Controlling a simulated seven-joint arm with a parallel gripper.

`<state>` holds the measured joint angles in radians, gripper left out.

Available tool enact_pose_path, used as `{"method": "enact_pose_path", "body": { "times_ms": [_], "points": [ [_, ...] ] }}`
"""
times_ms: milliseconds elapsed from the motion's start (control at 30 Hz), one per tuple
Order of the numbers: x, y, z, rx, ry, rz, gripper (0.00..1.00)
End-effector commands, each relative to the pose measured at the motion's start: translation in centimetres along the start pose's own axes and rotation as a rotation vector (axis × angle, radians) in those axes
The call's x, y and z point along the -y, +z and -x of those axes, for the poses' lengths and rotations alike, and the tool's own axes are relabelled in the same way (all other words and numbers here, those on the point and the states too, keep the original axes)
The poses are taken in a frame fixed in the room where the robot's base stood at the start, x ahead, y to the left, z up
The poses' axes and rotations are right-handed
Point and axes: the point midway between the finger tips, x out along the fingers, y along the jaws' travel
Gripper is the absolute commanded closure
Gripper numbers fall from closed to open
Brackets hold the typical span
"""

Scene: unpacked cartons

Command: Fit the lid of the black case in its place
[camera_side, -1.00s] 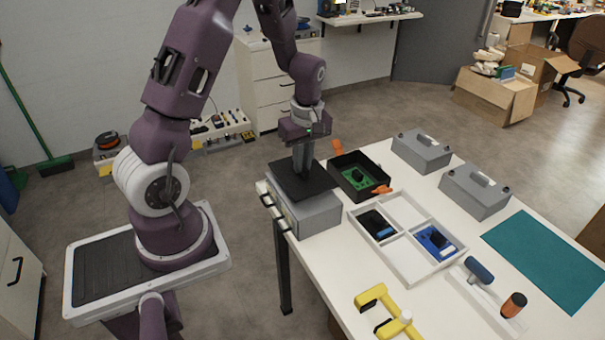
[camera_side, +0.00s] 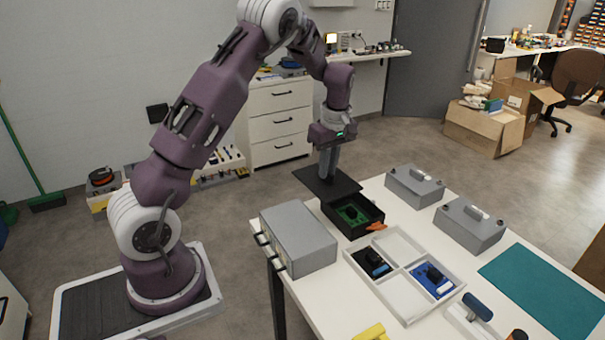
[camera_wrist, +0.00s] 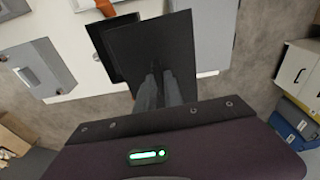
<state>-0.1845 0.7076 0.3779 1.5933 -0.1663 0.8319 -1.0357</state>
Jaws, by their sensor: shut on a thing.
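My gripper (camera_side: 326,177) is shut on the black lid (camera_side: 345,186), a flat dark plate held roughly level. The open black case (camera_side: 356,228) stands on the table with a green board (camera_side: 347,213) inside. In the side view the lid hangs behind and to the left of the case, hiding part of its back rim. In the wrist view my gripper (camera_wrist: 158,92) holds the lid (camera_wrist: 150,45), which covers part of the case (camera_wrist: 103,38); the lid is offset and turned relative to it. The gap in height cannot be told.
An orange clamp (camera_side: 376,226) sits at the case's right corner. A grey box (camera_side: 299,238) stands front left. A white divided tray (camera_side: 405,302) with small boards lies in front. A teal mat (camera_side: 545,289) is clear.

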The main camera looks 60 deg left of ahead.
Motion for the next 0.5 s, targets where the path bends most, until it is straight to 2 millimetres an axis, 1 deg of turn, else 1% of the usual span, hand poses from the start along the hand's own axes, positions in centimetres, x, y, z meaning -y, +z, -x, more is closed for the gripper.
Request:
{"method": "enact_pose_path", "body": {
  "times_ms": [33,100,200,300,500],
  "points": [
    [-2.1,0.1,-0.9,-0.002,-0.002,-0.006,1.0],
    [-4.7,0.4,-1.9,-0.001,0.0,-0.014,1.0],
    [-7.2,1.2,-2.9,0.004,0.004,-0.031,1.0],
    [-8.4,1.8,-3.5,0.008,0.006,-0.042,1.0],
    [-8.8,2.1,-4.6,0.01,0.007,-0.045,1.0]
  ]
}}
